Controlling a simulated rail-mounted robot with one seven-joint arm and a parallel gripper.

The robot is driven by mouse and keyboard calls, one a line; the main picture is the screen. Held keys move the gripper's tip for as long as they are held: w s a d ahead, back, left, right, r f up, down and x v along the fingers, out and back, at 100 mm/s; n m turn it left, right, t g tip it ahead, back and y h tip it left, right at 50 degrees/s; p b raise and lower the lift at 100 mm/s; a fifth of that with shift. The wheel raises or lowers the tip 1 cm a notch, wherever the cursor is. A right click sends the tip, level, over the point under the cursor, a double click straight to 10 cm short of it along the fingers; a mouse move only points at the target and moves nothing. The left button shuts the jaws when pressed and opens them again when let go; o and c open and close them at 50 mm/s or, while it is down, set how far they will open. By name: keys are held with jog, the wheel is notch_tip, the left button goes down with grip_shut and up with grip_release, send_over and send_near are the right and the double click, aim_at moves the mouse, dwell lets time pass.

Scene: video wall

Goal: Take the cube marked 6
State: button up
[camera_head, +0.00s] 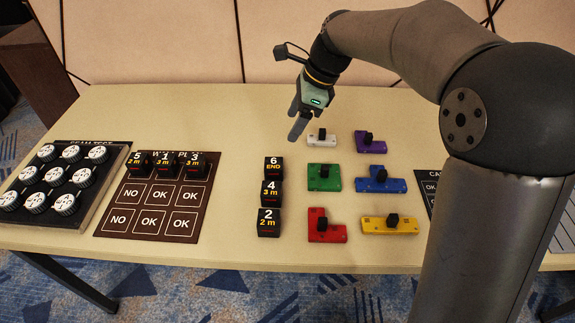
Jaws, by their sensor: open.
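The cube marked 6 (273,168) is black, with "6 END" on it. It stands on the table at the back of a column of black cubes. The cube marked 4 (271,193) and the cube marked 2 (269,222) stand in front of it. My gripper (296,127) hangs above the table, behind and slightly right of the cube marked 6, apart from it. Its fingers point down and are open, with nothing seen between them.
Cubes 5, 1 and 3 (194,166) sit along the top of a brown board (112,221) at left. A tray (84,213) of round knobs is farther left. Coloured blocks with black knobs, such as the green block (318,183), lie to the right. Table between board and cubes is clear.

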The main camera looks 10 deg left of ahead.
jog(key=b, duration=0.2)
send_near(275, 163)
jog(key=x, duration=0.5)
jog(key=shift+w+a+f, duration=0.1)
jog(key=shift+a, duration=0.35)
jog(key=x, duration=0.5)
jog(key=shift+d+f+b, duration=0.25)
jog(key=shift+d+b, duration=0.05)
jog(key=shift+b, duration=0.1)
jog(key=c, duration=1.1)
